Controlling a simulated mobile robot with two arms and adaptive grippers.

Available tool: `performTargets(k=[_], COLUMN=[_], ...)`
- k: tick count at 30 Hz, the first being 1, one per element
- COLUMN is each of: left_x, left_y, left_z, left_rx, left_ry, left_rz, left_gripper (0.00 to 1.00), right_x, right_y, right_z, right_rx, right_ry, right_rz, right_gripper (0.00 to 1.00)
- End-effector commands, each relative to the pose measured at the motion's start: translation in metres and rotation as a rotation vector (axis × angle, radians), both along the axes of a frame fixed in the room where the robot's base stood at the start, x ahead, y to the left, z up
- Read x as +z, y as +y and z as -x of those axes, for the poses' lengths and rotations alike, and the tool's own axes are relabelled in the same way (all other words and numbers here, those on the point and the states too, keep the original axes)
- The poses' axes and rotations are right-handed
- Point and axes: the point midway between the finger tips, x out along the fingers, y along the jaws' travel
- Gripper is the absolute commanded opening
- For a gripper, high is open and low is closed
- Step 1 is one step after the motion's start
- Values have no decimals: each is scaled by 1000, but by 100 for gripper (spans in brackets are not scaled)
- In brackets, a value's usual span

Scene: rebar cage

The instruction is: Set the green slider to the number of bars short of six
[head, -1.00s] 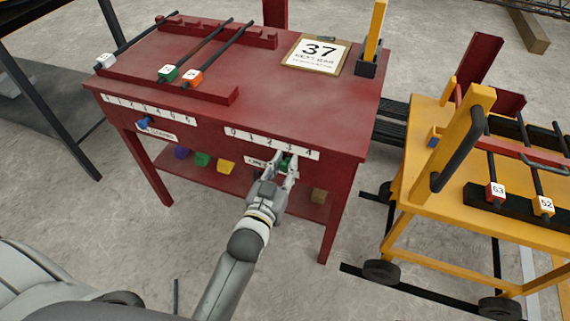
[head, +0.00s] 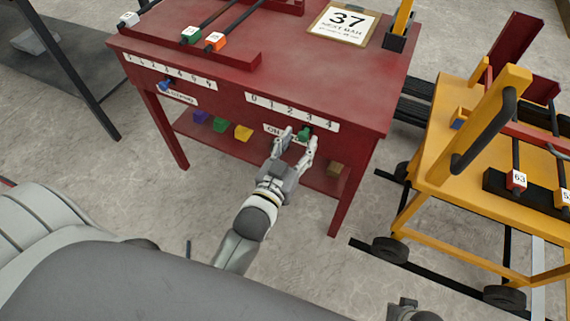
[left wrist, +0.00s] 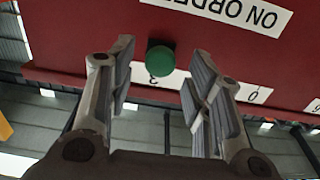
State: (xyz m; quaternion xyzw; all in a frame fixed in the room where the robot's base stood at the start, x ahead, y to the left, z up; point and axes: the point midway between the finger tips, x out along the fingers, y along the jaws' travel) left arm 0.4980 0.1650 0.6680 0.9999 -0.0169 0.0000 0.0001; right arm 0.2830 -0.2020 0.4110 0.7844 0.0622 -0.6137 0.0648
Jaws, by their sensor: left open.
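The green slider (head: 304,132) is a round knob on the front of the red bench (head: 300,75). In the head view it sits below the 3 of the 0-to-4 scale (head: 291,111). My left gripper (head: 300,138) is open, with its fingers on either side of the knob and apart from it. In the left wrist view the green knob (left wrist: 161,60) shows just beyond and between the open fingertips (left wrist: 163,65); the fingers hide part of the scale. On the bench rack lie three bars with white (head: 129,19), green (head: 191,35) and orange (head: 215,40) tags.
A blue slider (head: 166,85) is on another scale at left. A clipboard (head: 344,22) reading 37 lies on the bench. Coloured blocks sit on the lower shelf. A yellow cart (head: 440,175) with tagged bars stands at right. A grey part at the bottom edge may be my right gripper.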

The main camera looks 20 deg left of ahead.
Motion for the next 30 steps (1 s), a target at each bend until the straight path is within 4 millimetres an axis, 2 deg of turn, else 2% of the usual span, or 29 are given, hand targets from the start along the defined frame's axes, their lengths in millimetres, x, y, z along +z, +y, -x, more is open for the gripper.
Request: performTargets(k=[3, 9, 15, 21, 30], left_x=[-2, -1, -1, 0, 0], left_y=[1, 2, 3, 3, 3], left_z=[23, 57, 80, 89, 89], left_rx=[0, 0, 0, 0, 0], left_ry=[3, 4, 1, 0, -1], left_rz=[0, 0, 0, 0, 0], left_gripper=[46, 46, 46, 46, 46], right_x=[0, 0, 0, 0, 0], right_y=[0, 0, 0, 0, 0], right_z=[0, 0, 0, 0, 0], right_rx=[0, 0, 0, 0, 0], right_ry=[0, 0, -1, -1, -1], right_rz=[0, 0, 0, 0, 0], right_gripper=[0, 0, 0, 0, 0])
